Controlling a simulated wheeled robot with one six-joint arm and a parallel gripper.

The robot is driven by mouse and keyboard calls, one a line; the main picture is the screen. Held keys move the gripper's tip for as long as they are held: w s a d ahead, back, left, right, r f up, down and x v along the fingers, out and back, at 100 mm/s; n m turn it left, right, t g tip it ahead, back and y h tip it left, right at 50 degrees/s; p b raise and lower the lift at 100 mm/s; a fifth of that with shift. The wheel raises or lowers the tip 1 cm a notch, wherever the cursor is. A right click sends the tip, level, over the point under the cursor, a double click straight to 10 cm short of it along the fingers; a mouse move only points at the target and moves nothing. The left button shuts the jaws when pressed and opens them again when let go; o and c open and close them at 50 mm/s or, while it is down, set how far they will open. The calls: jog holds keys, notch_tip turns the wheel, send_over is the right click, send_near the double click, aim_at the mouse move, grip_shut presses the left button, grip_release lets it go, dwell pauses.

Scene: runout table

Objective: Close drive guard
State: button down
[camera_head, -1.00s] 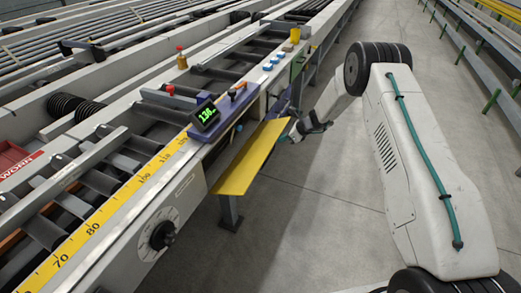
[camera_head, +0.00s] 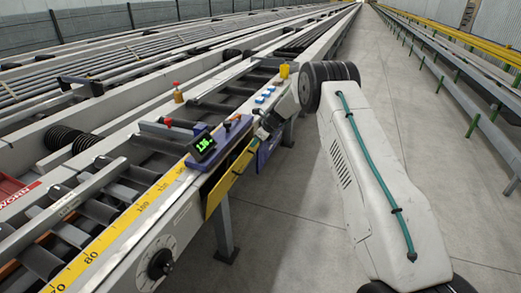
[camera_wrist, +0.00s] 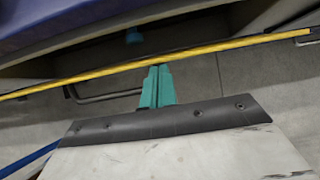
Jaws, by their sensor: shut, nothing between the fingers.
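The drive guard is a long yellow panel (camera_head: 229,182) on the aisle side of the runout table, below the blue carriage. Contact looks likely but is not certain. In the head view my gripper (camera_head: 268,124) is dark and small at the guard's far end, partly hidden.
The blue carriage (camera_head: 210,148) with a green-lit display sits above the guard. A table leg (camera_head: 225,232) stands below the guard. The grey aisle floor (camera_head: 290,215) is open between the table and my arm.

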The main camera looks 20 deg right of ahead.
jog(key=shift+w+a+r, duration=0.25)
jog(key=shift+w+a, duration=0.45)
jog(key=shift+a, duration=0.05)
jog(key=shift+w+a+r, duration=0.25)
jog(key=shift+w+a, duration=0.4)
jog(key=shift+a, duration=0.1)
